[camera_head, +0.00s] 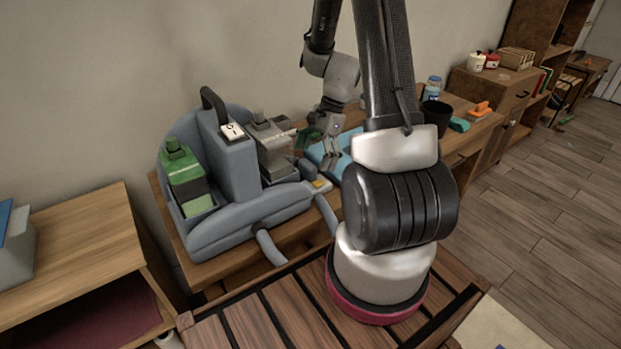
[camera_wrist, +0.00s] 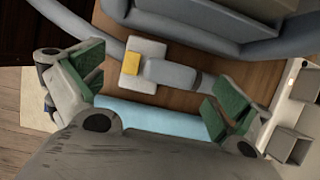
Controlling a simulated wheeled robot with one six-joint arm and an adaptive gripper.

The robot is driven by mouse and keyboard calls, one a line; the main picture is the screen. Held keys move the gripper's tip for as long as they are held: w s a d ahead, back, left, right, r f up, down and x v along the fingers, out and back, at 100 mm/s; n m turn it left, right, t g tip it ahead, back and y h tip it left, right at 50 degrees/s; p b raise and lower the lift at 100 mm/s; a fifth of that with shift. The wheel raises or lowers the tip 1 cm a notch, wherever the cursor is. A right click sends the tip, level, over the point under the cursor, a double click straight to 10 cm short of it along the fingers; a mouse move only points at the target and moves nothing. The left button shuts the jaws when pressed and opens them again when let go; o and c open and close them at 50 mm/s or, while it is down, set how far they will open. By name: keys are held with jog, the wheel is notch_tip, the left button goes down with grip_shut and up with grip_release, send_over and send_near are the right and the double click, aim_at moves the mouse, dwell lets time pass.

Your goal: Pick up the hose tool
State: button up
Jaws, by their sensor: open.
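The hose tool has a pale grey head with a yellow tab and a grey neck. In the head view, the hose tool (camera_head: 318,186) lies on the wooden table beside the blue-grey cleaning machine (camera_head: 237,170), with a grey hose near it. In the wrist view, the hose tool (camera_wrist: 170,72) lies below my open gripper (camera_wrist: 155,88), between the green-padded fingers in the picture. The fingers look apart from it, though the height gap is hard to judge.
A light blue item (camera_head: 328,158) lies under my gripper. The machine with its green bottle (camera_head: 182,172) stands close on the left. A black cup (camera_head: 436,117), a teal item (camera_head: 459,125) and an orange brush (camera_head: 481,108) are farther right. A wooden shelf (camera_head: 85,230) is front left.

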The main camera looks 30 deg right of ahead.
aim_at(307, 179)
jog(key=x, duration=0.7)
jog(key=shift+s+d+f, duration=0.1)
jog(key=shift+s, duration=0.05)
jog(key=c, duration=0.9)
